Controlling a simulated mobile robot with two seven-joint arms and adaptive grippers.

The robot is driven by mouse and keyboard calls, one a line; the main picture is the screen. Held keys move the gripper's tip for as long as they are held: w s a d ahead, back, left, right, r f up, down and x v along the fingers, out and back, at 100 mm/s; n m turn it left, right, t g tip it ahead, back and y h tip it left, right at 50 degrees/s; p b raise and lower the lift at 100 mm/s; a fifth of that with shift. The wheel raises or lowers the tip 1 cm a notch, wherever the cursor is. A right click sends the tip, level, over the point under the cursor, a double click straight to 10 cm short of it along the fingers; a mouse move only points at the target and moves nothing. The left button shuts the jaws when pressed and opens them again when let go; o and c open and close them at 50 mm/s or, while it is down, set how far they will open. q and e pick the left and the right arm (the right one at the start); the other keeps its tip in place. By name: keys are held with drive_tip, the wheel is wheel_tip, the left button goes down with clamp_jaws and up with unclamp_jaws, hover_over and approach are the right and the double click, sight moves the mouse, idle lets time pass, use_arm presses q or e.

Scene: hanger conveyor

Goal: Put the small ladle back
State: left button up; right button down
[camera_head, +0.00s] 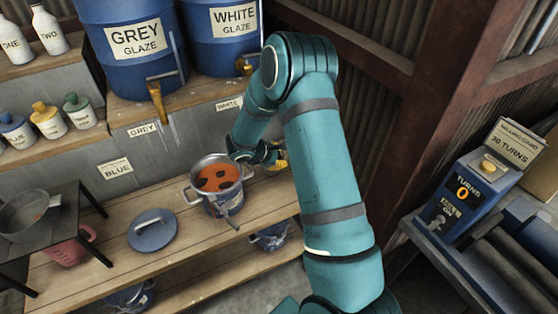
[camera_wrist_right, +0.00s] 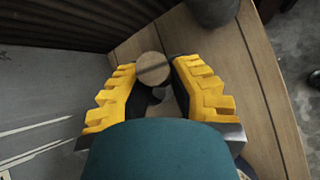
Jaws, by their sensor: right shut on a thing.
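My right gripper (camera_head: 272,158) is just right of a metal pot (camera_head: 211,200) of orange liquid on the wooden shelf. In the right wrist view, its yellow fingers (camera_wrist_right: 153,75) are closed around a slim thing with a round wooden end (camera_wrist_right: 153,68), which looks like the small ladle's handle. The ladle's bowl cannot be made out, and my arm hides part of this area in the head view. A thin metal tool shows at the pot's front side. My left gripper is not in view.
A blue lid (camera_head: 152,230) lies left of the pot. A dark pan (camera_head: 28,215) is on a black stand at far left, over a red jug (camera_head: 70,250). Blue glaze barrels (camera_head: 130,45) with taps stand behind. A turns counter machine (camera_head: 465,195) is at right.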

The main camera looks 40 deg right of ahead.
drive_tip(key=shift+f, duration=0.3)
drive_tip(key=shift+f, duration=0.1)
drive_tip(key=c, duration=1)
unclamp_jaws()
drive_tip(key=shift+r, duration=0.25)
drive_tip(key=p+v, duration=0.1)
drive_tip(key=v, duration=1.1)
drive_tip(key=shift+p, duration=0.35)
